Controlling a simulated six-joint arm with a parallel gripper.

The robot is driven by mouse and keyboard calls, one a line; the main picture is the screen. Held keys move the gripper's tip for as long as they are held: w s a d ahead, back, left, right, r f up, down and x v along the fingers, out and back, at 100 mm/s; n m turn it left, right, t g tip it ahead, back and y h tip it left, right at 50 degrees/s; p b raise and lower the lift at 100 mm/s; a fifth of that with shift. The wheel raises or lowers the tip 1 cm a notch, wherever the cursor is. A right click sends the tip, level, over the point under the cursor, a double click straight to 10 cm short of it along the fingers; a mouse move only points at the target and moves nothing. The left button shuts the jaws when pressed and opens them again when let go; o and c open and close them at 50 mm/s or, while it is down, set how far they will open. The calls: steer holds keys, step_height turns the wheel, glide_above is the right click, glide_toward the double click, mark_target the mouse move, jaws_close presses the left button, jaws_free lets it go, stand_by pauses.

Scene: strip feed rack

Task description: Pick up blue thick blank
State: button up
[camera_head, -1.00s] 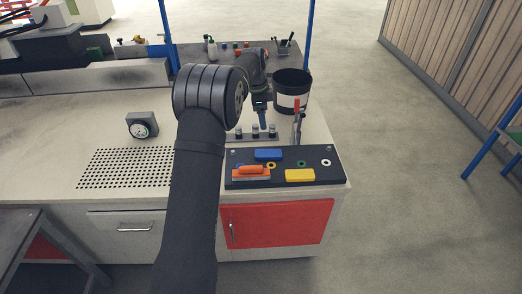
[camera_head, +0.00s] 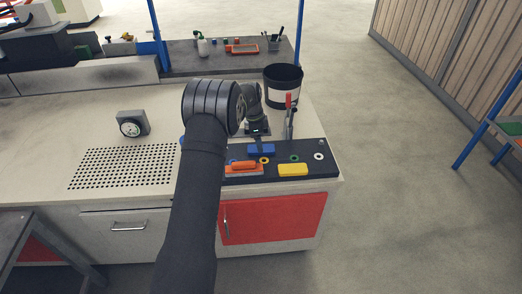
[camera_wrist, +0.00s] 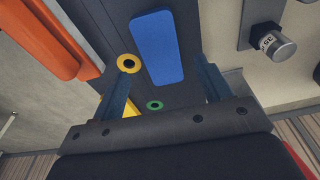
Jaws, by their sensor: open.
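The blue thick blank (camera_head: 261,149) lies flat on the black board (camera_head: 316,171), along its back edge. In the wrist view the blank (camera_wrist: 157,47) is a rounded blue bar beyond my fingers. My gripper (camera_head: 259,135) hangs just behind and above the blank in the head view; its fingertips are hard to make out there. In the wrist view my gripper (camera_wrist: 165,65) is open and empty, with one finger towards each side of the blank. I see no contact with it.
An orange blank (camera_head: 244,167) and a yellow blank (camera_head: 293,169) lie along the board's front. Yellow (camera_wrist: 128,62) and green (camera_wrist: 154,105) rings are near the blue blank. A red-handled clamp (camera_head: 289,112) and a black bucket (camera_head: 284,84) stand behind. The perforated plate (camera_head: 124,167) is clear.

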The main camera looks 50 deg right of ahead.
steer(key=f, duration=0.3)
steer(key=shift+s+d+f, duration=0.1)
steer(key=shift+d+f, duration=0.1)
steer(key=shift+f, duration=0.15)
jaws_close()
steer(key=shift+r, duration=0.1)
